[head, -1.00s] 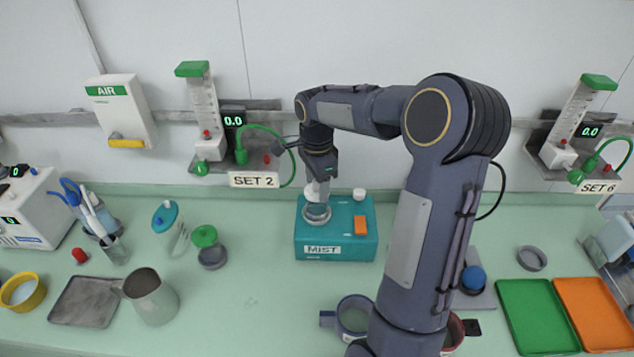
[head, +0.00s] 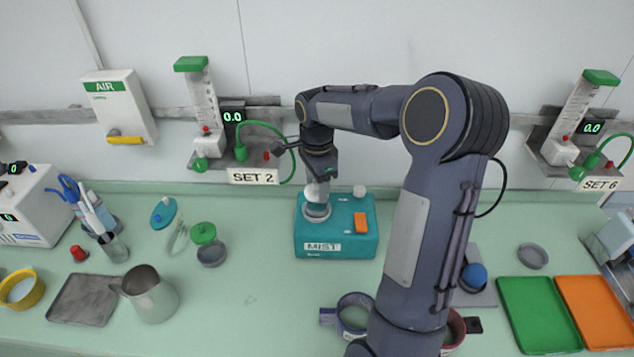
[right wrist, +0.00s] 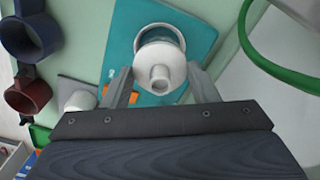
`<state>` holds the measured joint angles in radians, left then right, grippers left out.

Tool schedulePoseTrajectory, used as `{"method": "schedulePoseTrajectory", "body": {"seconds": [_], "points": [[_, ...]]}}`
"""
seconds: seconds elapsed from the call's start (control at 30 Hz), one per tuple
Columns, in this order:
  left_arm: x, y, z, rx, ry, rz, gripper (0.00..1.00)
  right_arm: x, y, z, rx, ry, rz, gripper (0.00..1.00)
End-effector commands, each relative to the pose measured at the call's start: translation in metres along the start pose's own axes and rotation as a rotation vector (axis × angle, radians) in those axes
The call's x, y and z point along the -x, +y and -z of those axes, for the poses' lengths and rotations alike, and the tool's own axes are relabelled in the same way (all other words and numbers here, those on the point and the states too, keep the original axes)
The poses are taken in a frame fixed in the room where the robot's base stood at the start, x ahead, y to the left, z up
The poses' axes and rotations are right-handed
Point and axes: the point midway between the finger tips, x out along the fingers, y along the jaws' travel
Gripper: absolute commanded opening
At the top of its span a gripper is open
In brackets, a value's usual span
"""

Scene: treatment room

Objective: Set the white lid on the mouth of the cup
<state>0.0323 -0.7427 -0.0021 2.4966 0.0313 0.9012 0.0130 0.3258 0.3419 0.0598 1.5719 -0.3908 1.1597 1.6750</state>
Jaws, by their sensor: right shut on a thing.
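The white lid (right wrist: 160,72), with a round spout at its middle, sits between the two fingers of my right gripper (right wrist: 163,85). The gripper is shut on it. In the head view the right gripper (head: 318,181) points down over the teal MIST box (head: 337,240). The cup (head: 317,213) stands on the left part of that box, directly below the gripper. In the right wrist view the lid covers most of the cup's mouth, and a crescent of the cup's rim (right wrist: 160,29) shows past it. I cannot tell whether lid and cup touch. My left gripper is not in view.
An orange switch (head: 361,222) and a white knob (head: 360,191) are on the box. A blue ring holder (head: 353,314) is in front. Bare counter lies between jug and box.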

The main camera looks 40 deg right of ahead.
Motion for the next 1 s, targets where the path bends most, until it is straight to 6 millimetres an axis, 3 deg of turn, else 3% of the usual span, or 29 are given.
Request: {"method": "schedulePoseTrajectory", "body": {"seconds": [1.0], "points": [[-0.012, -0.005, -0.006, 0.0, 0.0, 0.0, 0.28, -0.016, 0.0, 0.0, 0.001, 0.001, -0.001, 0.32]]}}
